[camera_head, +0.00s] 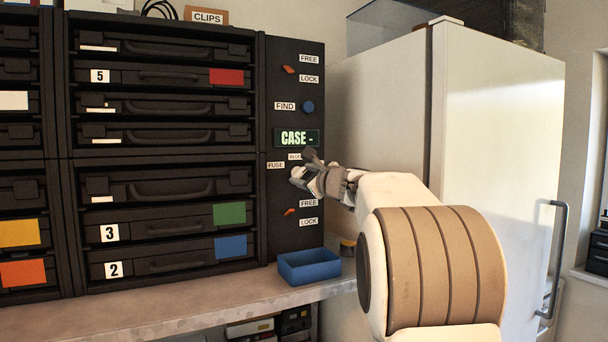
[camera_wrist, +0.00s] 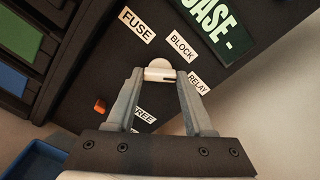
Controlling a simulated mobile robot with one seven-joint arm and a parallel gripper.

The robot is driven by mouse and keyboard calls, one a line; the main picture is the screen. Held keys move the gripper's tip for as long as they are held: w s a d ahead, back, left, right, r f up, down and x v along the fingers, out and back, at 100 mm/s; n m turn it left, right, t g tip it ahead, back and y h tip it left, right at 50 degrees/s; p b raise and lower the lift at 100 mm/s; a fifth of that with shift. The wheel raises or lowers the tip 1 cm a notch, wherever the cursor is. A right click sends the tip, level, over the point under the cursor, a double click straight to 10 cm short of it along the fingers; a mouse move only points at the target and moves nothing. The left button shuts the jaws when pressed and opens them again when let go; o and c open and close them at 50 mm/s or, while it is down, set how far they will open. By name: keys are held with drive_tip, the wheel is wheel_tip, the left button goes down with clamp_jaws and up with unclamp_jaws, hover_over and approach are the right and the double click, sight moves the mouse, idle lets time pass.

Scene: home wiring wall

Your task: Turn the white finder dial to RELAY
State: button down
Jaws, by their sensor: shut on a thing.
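My gripper (camera_wrist: 160,76) is shut on the dial, with one finger on each side. A small dark mark shows on the dial's grip, on the side toward RELAY; I cannot tell exactly where it points. In the head view the dial (camera_head: 296,173) shows partly beside my gripper (camera_head: 306,173), which hides the RELAY label. The display (camera_head: 297,138) reads "CASE -".
A blue FIND knob (camera_head: 309,107) and an orange lever (camera_head: 289,69) are higher on the panel. Another orange lever (camera_wrist: 100,106) is below the dial. A blue bin (camera_head: 309,266) stands on the counter. A white fridge (camera_head: 495,130) is to the right.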

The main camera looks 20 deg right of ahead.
drive_tip(key=shift+m, duration=0.3)
idle(0.4)
drive_tip(key=shift+c, duration=1.4)
unclamp_jaws()
drive_tip(key=shift+s, duration=0.1)
drive_tip(key=s+b, duration=0.3)
drive_tip(key=s, duration=1.4)
drive_tip(key=shift+s+d, duration=0.15)
drive_tip(key=shift+d, duration=0.15)
